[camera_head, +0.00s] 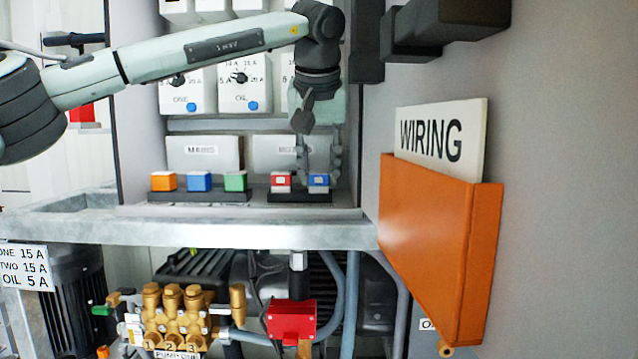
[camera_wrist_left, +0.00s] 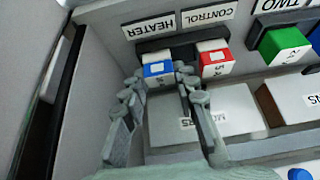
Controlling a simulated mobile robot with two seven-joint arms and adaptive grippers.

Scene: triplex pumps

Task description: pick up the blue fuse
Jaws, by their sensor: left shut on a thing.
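A blue fuse (camera_head: 318,181) with a white face stands at the right end of the right black fuse holder (camera_head: 300,197). My left gripper (camera_head: 320,178) reaches down from above with a finger on each side of it. In the left wrist view the blue fuse (camera_wrist_left: 158,69) sits between the fingertips (camera_wrist_left: 160,86), by the HEATER label. The gripper is shut on it. I cannot tell whether it is clear of its seat. Another blue fuse (camera_head: 199,182) stands in the left holder. My right gripper is not in view.
A red fuse (camera_head: 281,181) stands close to the left of the held one. Orange (camera_head: 163,182) and green (camera_head: 235,182) fuses are in the left holder. A metal ledge (camera_head: 240,230) runs in front. An orange wiring pocket (camera_head: 435,235) hangs on the right wall.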

